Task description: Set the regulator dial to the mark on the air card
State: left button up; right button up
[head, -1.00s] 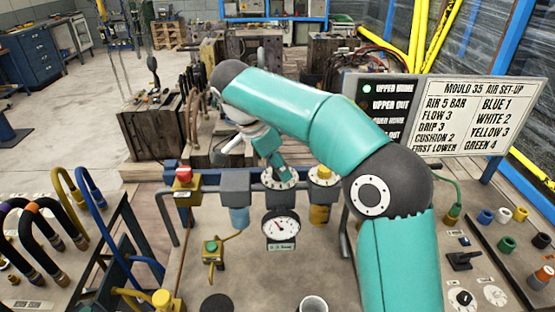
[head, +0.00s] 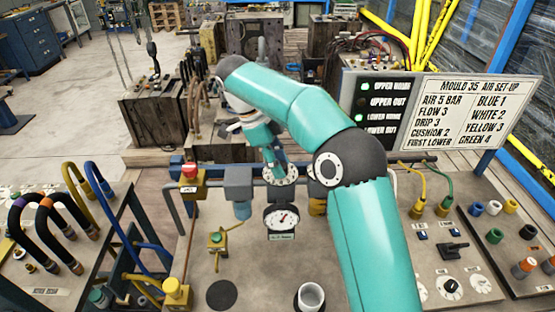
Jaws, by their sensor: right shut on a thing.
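The air card (head: 480,112) stands at the back right, headed "MOULD 35 AIR SET-UP", with "AIR 5 BAR" as its first line. The regulator dial (head: 290,178) is a pale marked disc on the pipe rail behind the bench. My right gripper (head: 273,163) comes down over the dial from above and is shut on its knob; the knob itself is mostly hidden. The round white pressure gauge (head: 274,221) stands just in front of the dial. Its needle points up and to the right; the figures are too small to read. My left gripper is out of view.
A red-button valve (head: 190,177) and a blue-bowled filter (head: 240,183) stand left of the dial. A lamp panel (head: 377,105) shows green at UPPER HOME and LOWER HOME. A white cup (head: 310,297) stands at the front. Hoses (head: 45,230) fill the left rack.

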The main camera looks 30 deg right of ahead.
jog(key=shift+w+r, duration=0.1)
dwell(0.3)
jog(key=o, duration=0.9)
jog(key=shift+o, duration=1.2)
jog(key=shift+w, duration=0.15)
